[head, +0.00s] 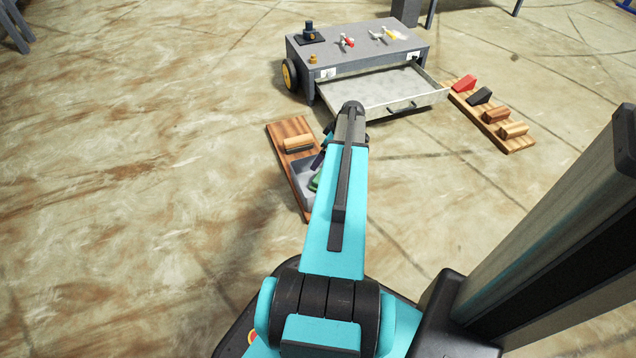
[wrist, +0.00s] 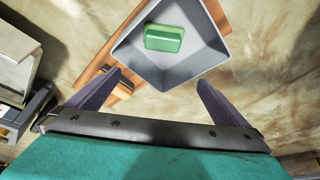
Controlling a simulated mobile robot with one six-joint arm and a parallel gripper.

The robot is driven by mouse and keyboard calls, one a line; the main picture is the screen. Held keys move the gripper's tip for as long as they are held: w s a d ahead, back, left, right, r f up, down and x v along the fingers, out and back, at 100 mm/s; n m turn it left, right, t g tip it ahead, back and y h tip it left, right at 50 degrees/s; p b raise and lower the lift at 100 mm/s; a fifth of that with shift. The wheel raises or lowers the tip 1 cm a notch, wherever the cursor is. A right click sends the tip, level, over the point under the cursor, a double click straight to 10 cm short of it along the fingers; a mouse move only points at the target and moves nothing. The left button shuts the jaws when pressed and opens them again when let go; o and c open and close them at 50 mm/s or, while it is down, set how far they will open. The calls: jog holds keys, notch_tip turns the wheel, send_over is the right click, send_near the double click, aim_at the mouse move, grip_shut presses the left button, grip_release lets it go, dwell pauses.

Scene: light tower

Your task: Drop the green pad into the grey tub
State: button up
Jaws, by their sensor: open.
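The grey tub (wrist: 190,70) stands on a wooden board and shows large in the wrist view; part of it shows in the head view (head: 302,174) left of my arm. The green pad (wrist: 164,38) is seen within the tub's walls, apart from my fingers; a sliver of it shows in the head view (head: 315,183). Whether it rests flat on the tub floor is hard to tell. My gripper (wrist: 158,84) is open and empty, its two dark fingers spread at the tub's near edge. In the head view my arm hides part of the tub.
The wooden board (head: 283,131) under the tub also carries a tan block (head: 299,143). A grey wheeled cart (head: 330,60) with an open drawer (head: 385,88) stands beyond. Another board (head: 515,147) with several blocks lies right. Floor at left is clear.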

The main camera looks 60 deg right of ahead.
jog(key=p+v, duration=0.3)
jog(key=v, duration=0.8)
dwell(0.6)
